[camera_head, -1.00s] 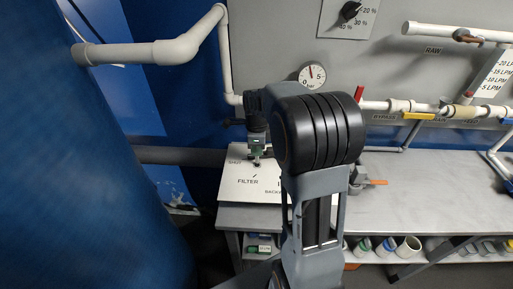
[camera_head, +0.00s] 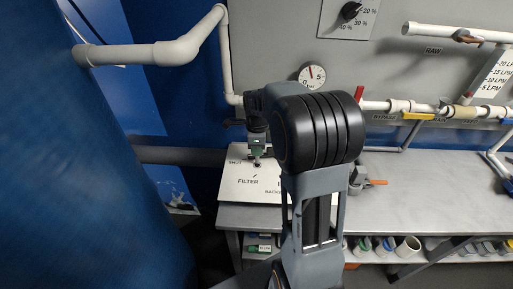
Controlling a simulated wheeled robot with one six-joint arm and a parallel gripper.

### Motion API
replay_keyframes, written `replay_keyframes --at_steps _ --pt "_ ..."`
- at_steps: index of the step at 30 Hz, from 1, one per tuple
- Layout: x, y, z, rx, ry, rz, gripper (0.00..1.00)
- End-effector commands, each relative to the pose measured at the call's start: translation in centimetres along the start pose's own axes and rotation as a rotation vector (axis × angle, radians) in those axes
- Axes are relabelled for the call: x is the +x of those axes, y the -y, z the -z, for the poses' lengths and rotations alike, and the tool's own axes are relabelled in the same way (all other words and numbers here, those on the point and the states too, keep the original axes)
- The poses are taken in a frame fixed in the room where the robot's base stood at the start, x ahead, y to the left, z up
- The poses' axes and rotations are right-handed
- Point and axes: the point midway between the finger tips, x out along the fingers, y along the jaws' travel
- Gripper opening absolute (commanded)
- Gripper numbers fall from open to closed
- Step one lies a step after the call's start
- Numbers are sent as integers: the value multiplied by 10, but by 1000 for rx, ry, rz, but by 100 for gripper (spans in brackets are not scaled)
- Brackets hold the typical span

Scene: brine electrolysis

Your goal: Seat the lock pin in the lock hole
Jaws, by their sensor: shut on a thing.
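My gripper (camera_head: 257,160) points down over the white panel (camera_head: 232,189) marked "FILTER", near its "SHUT" label. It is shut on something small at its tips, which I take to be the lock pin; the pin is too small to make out. The lock hole cannot be told apart at this size. Part of the panel, around the "BACKWASH" label, is hidden behind my arm. I cannot tell whether the gripper's tips touch the panel.
A grey valve with an orange handle (camera_head: 376,182) sits on the bench (camera_head: 430,185) right of my arm. A gauge (camera_head: 312,76) and white pipes (camera_head: 170,50) are on the wall behind. A large blue tank (camera_head: 80,190) fills the left. The bench's right side is clear.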

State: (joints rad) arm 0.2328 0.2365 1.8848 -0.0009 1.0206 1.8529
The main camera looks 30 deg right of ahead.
Motion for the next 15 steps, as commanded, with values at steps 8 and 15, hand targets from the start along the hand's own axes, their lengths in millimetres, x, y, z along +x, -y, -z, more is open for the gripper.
replay_keyframes --at_steps 8,15 --pt "0 0 0 0 0 0 0" --pt "3 0 0 0 0 0 0"
